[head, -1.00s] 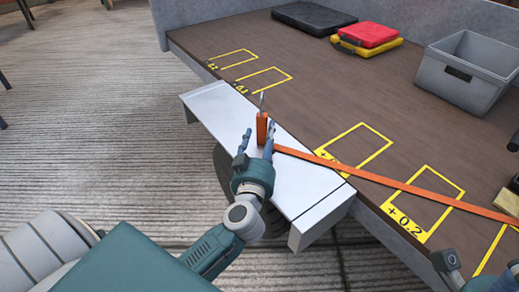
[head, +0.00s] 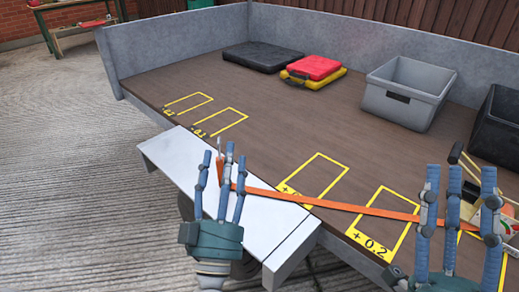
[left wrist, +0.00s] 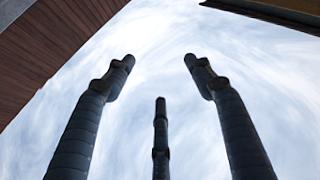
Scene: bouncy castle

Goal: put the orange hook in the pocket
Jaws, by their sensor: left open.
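The orange hook (head: 220,170) stands at the back edge of the white ledge, with a thin metal tip at its top. It is partly hidden behind the fingers of my left gripper (head: 223,160). This gripper is open with its fingers pointing up, in front of the hook. In the left wrist view the spread fingers (left wrist: 157,75) are empty against the sky. My right gripper (head: 460,178) has its fingers up and apart at the lower right, and nothing shows held in it. I cannot make out a pocket.
A long orange strap (head: 345,206) runs across the brown deck (head: 270,160). Yellow outlines mark the deck. Behind are a grey bin (head: 400,102), a black bin (head: 500,130), red and yellow cases (head: 313,68) and a black case (head: 263,56). The white ledge (head: 180,160) is mostly bare.

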